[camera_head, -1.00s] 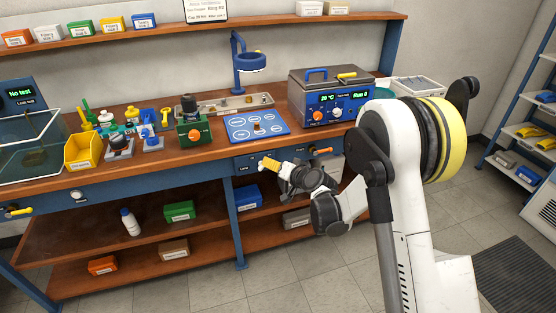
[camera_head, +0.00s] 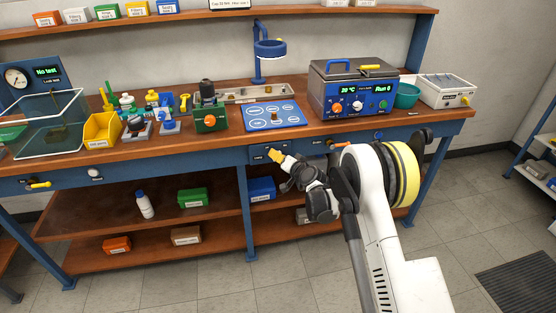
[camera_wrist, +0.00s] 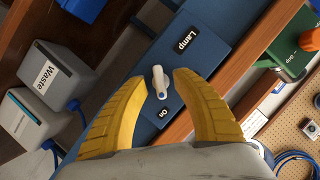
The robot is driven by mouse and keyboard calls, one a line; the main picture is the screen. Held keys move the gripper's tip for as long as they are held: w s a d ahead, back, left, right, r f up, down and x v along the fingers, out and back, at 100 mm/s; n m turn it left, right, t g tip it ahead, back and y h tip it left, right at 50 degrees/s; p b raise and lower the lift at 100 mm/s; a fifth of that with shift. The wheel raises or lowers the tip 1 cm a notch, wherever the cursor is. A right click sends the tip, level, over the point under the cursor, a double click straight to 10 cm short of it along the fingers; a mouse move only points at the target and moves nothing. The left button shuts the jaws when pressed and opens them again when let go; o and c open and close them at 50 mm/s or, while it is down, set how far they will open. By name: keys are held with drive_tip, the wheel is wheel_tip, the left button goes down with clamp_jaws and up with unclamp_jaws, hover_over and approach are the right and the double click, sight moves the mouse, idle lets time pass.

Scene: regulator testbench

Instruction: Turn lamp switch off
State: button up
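The lamp switch (camera_wrist: 160,82) is a small white lever on a blue panel, seen in the wrist view. A black "Lamp" label (camera_wrist: 187,39) lies above it and an "On" label (camera_wrist: 164,113) below it; the lever's blue-tipped end points toward "On". My gripper (camera_wrist: 161,76) is open, with its yellow fingers on either side of the lever. I cannot tell whether they touch it. In the head view, my gripper (camera_head: 276,154) is at the blue front rail under the benchtop, beside the "Lamp" label (camera_head: 258,157). The switch itself is hidden there.
The blue ring lamp (camera_head: 270,47) stands at the back of the bench. A blue mat (camera_head: 287,123) and the bath unit (camera_head: 352,91) sit above the rail. Grey bins (camera_wrist: 58,78), one marked "Waste", and a green box (camera_wrist: 296,52) show in the wrist view.

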drive_tip(key=shift+w+a, duration=0.1)
drive_tip(key=shift+w, duration=0.05)
clamp_jaws()
